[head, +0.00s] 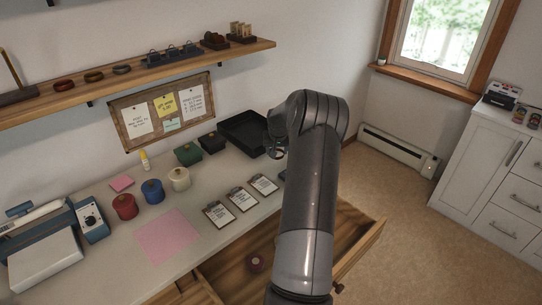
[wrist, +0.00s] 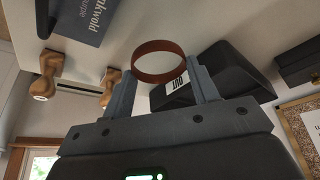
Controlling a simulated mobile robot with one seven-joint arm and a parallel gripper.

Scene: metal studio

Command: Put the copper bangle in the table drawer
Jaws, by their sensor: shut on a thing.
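The copper bangle (wrist: 158,77), a reddish-brown ring, is between the two fingers of my gripper (wrist: 160,70) in the wrist view. The fingers are shut on its opposite sides. In the head view my arm hides most of the gripper; a small part (head: 276,150) shows beside the black tray, above the back of the table. I cannot make out the bangle there. The table drawer (head: 362,246) stands open at the table's front, partly hidden by my arm. A small reddish round thing (head: 255,263) lies inside it.
A black tray (head: 243,133) and dark boxes (head: 187,154) stand at the back of the table (head: 190,205). Clipboards (head: 242,198), colored jars (head: 152,191) and a pink sheet (head: 167,236) lie nearer. A wall shelf (head: 140,81) with rings (head: 93,76) runs above.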

